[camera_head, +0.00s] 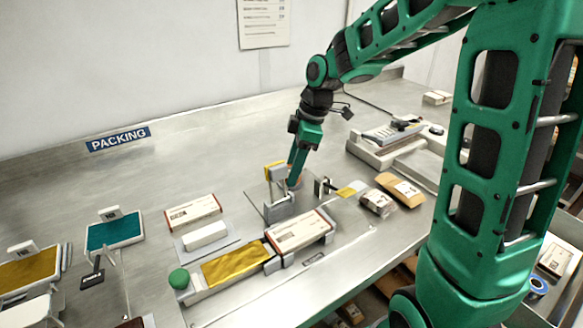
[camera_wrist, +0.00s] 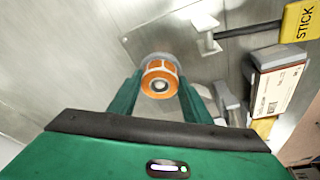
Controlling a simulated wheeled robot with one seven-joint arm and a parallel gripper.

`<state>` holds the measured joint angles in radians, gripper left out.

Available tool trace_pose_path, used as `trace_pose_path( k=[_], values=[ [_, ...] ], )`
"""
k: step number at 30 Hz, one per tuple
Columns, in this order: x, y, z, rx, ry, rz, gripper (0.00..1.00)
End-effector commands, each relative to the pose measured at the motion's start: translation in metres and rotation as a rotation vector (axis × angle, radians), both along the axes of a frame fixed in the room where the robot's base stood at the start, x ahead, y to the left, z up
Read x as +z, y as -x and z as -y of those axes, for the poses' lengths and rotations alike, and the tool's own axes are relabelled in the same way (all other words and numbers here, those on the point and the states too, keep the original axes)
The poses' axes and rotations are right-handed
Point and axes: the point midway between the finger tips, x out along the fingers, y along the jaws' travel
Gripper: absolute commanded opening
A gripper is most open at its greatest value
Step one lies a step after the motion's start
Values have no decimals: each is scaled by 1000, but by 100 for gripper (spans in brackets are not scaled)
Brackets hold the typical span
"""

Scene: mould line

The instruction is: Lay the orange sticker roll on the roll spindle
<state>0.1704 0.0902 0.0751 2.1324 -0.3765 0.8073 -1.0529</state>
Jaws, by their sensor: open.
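The orange sticker roll (camera_wrist: 160,78) is an orange ring with pale bands and a dark centre. In the wrist view it sits between the tips of my gripper (camera_wrist: 162,88). A visible gap on each side separates it from the green fingers, which are open. A grey round part (camera_wrist: 157,58) shows just behind the roll; I cannot tell whether it is the roll spindle or whether the roll is seated on it. In the head view my gripper (camera_head: 296,168) points down by the small metal stand, and only a bit of orange shows at its tips.
A yellow STICK sign (camera_wrist: 301,20) stands near a grey T-shaped post (camera_wrist: 207,30). In the head view, a white box (camera_head: 298,232) rests on a fixture in front of the gripper. Padded packets (camera_head: 400,188) lie to its right. Open metal table lies behind and left.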

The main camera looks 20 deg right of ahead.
Motion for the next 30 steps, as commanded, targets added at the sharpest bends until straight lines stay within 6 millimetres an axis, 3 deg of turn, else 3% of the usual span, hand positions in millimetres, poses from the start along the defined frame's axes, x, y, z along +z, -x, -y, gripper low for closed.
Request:
trace_pose_path(
  k=[1, 3, 14, 30],
  values=[
    [0, 0, 0, 0, 0, 0, 51],
    [0, 0, 0, 0, 0, 0, 66],
    [4, 0, 1, 0, 0, 1, 66],
    [86, 6, 23, -1, 1, 2, 66]
  ],
)
